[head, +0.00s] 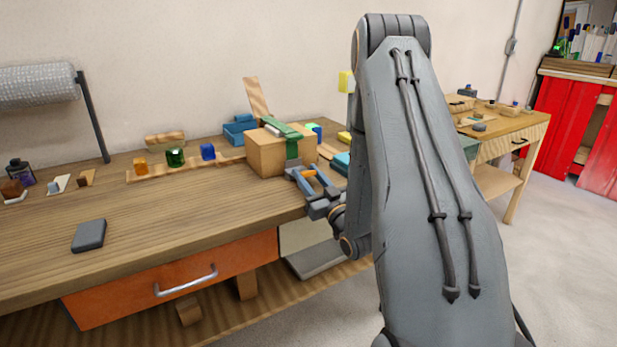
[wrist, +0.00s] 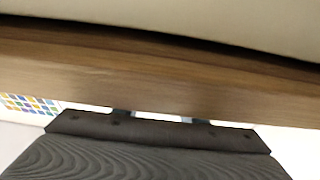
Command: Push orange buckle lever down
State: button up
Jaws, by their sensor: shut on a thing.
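A wooden box (head: 268,158) stands near the right end of the workbench, with a green strap (head: 291,147) over its top and down its front right side. The small orange buckle lever (head: 309,174) shows low by the box's front right corner, between the blue-grey fingers of my gripper (head: 307,177). The gripper is shut on the lever, close beside the box and near the bench's front edge. The fingers partly cover the lever, so its exact angle is hard to tell. In the wrist view my gripper's dark body fills the bottom, and the lever is not visible.
The workbench (head: 190,215) has a dark grey block (head: 89,235) at front left. A wooden strip (head: 185,168) with several coloured glass pieces lies left of the box. Blue containers (head: 240,131) stand behind it. The bench's front left surface is mostly clear.

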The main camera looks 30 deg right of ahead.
jog(key=o, duration=1.1)
jog(key=shift+c, duration=0.2)
jog(key=shift+b+v, duration=0.55)
jog(key=shift+v, duration=3.35)
jog(key=shift+r, duration=0.1)
jog(key=shift+c, duration=0.2)
